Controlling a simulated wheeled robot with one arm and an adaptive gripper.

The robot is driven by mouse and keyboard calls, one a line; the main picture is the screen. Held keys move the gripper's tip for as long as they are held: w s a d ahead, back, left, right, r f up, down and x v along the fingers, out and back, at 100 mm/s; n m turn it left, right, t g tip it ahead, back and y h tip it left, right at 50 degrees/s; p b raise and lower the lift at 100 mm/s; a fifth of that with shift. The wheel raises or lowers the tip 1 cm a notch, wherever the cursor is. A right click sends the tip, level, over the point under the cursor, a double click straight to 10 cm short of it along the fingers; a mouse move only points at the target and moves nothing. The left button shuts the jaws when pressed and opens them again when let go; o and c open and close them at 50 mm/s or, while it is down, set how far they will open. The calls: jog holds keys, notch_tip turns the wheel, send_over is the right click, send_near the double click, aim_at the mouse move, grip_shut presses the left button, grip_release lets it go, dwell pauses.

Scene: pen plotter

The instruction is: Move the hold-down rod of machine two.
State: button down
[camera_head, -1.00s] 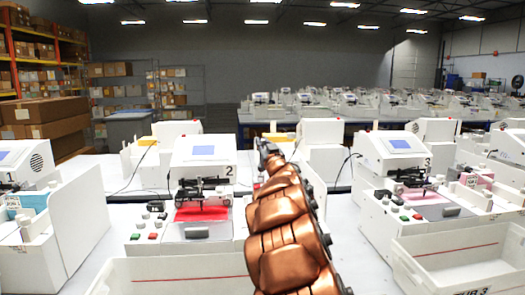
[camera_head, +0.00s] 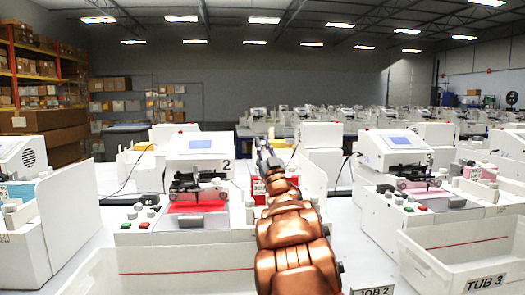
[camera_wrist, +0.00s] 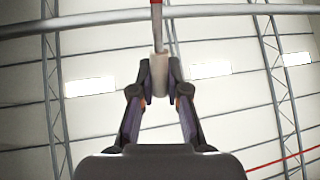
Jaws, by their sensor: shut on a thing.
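Machine two (camera_head: 201,146) is a white box with a blue screen and a "2" on its front, left of centre in the head view. Its dark rod-and-roller mechanism (camera_head: 199,181) spans the front above a red sheet (camera_head: 198,207). I cannot single out the hold-down rod in it. My gripper (camera_head: 264,150) is raised at the end of my copper arm, just right of the machine in the picture and apart from its front mechanism. In the wrist view my gripper (camera_wrist: 159,75) is shut on a pale slim cylinder (camera_wrist: 158,62), upright in the picture, with something reddish at its top.
Machine three (camera_head: 396,150) stands to the right. A white tub (camera_head: 190,275) is in front of machine two, and tub 3 (camera_head: 455,250) is at the front right. Machine one's white side wall (camera_head: 68,215) stands left. Buttons (camera_head: 145,215) sit beside machine two.

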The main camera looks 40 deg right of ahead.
jog(key=shift+s+a+f+n+t+b, duration=0.3)
jog(key=shift+s+f+t+b, duration=0.2)
jog(key=shift+t+b, duration=0.15)
jog(key=c, duration=1.1)
grip_release()
jog(key=shift+c, duration=0.2)
jog(key=s+a+f, duration=0.2)
jog(key=s, duration=0.5)
jog(key=s+a+f, duration=0.1)
jog(key=s+a, duration=0.2)
jog(key=s, duration=0.4)
jog(key=shift+s+a+f, duration=0.2)
jog(key=shift+a+f, duration=0.05)
jog(key=shift+f, duration=0.1)
